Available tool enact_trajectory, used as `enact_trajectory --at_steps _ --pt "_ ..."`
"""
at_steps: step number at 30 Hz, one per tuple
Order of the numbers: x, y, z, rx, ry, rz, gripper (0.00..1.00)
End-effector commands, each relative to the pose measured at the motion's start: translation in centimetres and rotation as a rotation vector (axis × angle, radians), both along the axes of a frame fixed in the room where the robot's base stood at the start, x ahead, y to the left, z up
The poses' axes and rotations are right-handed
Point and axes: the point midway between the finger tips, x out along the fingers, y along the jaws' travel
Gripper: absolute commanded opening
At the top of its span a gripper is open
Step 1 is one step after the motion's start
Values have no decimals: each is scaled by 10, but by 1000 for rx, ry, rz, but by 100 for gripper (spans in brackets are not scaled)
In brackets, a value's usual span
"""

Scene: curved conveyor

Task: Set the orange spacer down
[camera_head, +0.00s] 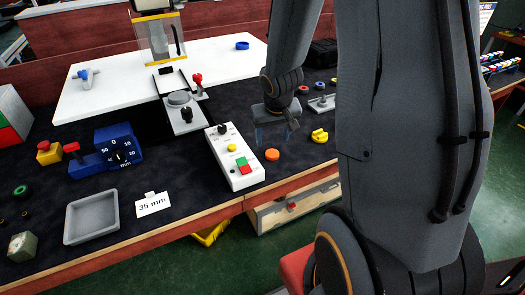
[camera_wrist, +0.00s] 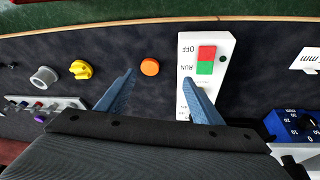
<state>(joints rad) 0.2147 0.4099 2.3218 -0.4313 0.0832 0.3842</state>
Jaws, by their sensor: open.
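The orange spacer (camera_head: 272,155) is a small round disc lying flat on the dark mat, just right of the white control box. It also shows in the wrist view (camera_wrist: 150,67), beyond and between the lines of my two blue fingers. My gripper (camera_head: 272,140) is open and empty, with its fingers spread in the wrist view (camera_wrist: 158,82). The spacer is apart from both fingers. One finger overlaps the control box in the wrist view; I cannot tell whether they touch.
The white control box (camera_head: 229,170) with green and red buttons stands close to the spacer. A yellow knobbed part (camera_head: 320,135) lies to the right. A grey tray (camera_head: 92,218), a "35 mm" card (camera_head: 153,204) and a blue gauge (camera_head: 122,148) lie left. The bench's front edge is near.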

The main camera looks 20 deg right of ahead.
Motion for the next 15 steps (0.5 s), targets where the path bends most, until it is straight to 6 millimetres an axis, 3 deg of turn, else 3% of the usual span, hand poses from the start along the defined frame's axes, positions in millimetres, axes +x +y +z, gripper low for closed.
enact_trajectory --at_steps 3,9,15 --pt "-38 38 33 -3 53 49 60" --pt "-102 90 63 34 143 128 60" --pt "-134 113 73 65 186 172 60"
